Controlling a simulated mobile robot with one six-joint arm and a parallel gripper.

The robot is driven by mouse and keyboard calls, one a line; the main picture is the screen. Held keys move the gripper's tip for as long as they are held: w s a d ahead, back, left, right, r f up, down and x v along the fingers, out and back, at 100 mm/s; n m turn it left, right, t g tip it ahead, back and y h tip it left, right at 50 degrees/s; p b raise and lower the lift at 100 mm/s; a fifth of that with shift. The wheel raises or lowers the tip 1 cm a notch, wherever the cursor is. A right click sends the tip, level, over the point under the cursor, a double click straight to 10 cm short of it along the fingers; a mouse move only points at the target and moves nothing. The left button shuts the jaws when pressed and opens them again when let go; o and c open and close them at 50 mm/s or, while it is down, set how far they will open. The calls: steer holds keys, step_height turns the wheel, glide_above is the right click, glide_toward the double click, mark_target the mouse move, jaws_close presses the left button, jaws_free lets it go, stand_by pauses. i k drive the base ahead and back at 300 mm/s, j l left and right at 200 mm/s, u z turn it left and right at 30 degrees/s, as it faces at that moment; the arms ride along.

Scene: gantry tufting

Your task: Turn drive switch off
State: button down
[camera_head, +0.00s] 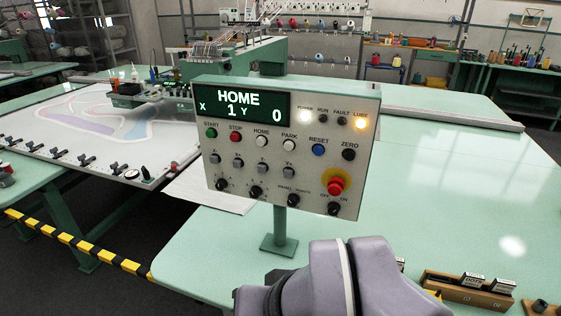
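The control panel (265,180) stands on a green post above the pale green table, facing me. A black rotary knob (334,209) at its lower right sits below small OFF and ON labels and appears to be the drive switch. Its pointer is too small to read. A red mushroom button (336,187) on a yellow disc is just above it. The white POWER lamp and amber LUBE lamp are lit. My grey arm shows below the panel; my gripper is not in view.
Other black knobs (256,192) line the panel's lower edge, with coloured buttons above. A wooden tray (468,290) of small boxes lies at the lower right. The green table (450,190) is clear right of the panel. A tufting frame (95,125) is at the left.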

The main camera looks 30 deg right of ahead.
mark_target(334, 208)
steer(key=k+j+z, duration=0.2)
steer(key=k, duration=0.25)
steer(key=k+j+z, duration=0.2)
steer(key=k, duration=0.2)
